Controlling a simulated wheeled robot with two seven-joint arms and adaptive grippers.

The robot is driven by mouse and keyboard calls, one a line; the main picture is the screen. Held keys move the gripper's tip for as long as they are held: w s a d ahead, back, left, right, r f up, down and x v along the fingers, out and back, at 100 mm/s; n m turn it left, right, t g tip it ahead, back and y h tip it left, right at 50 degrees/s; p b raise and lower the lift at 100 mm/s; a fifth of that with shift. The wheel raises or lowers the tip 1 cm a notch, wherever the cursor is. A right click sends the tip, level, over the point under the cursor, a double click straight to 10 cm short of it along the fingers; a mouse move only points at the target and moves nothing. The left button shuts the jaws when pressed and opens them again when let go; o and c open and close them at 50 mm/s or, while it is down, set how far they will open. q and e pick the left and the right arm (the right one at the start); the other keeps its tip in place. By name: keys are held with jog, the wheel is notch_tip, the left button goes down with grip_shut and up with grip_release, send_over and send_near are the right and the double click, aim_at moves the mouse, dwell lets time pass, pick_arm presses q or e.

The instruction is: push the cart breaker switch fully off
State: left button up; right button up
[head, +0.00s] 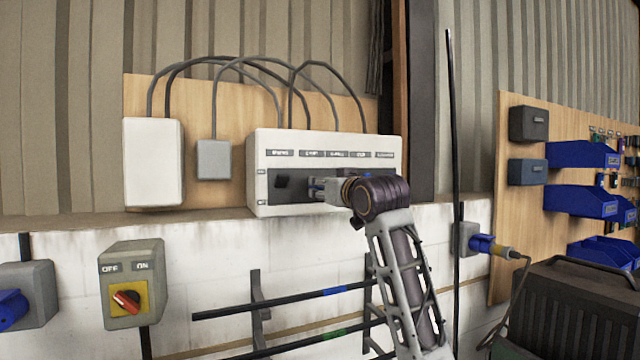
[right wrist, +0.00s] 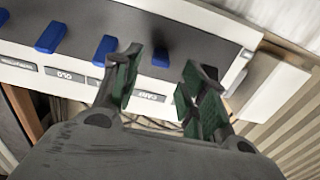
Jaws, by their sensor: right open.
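The breaker box (head: 325,148) is a white panel with a dark recessed strip and a row of labels. The right wrist view shows its blue switches in a row, upside down. The cart switch (right wrist: 161,57) looks like the short blue one above a label reading roughly "CART"; the label is hard to read. My right gripper (head: 318,188) is at the box's strip. In the right wrist view its fingers (right wrist: 160,88) are spread, with that switch beyond the gap; contact cannot be told. In the head view my gripper hides the middle switches. My left gripper is not in view.
Cables loop above the box. A white box (head: 153,162) and a small grey box (head: 214,160) hang to its left. A grey OFF/ON rotary switch (head: 133,285) with a red knob is below left. Rods lie on a rack below. Blue bins (head: 580,200) hang at right.

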jog(key=shift+p+x, duration=0.55)
jog(key=shift+x, duration=1.35)
grip_shut()
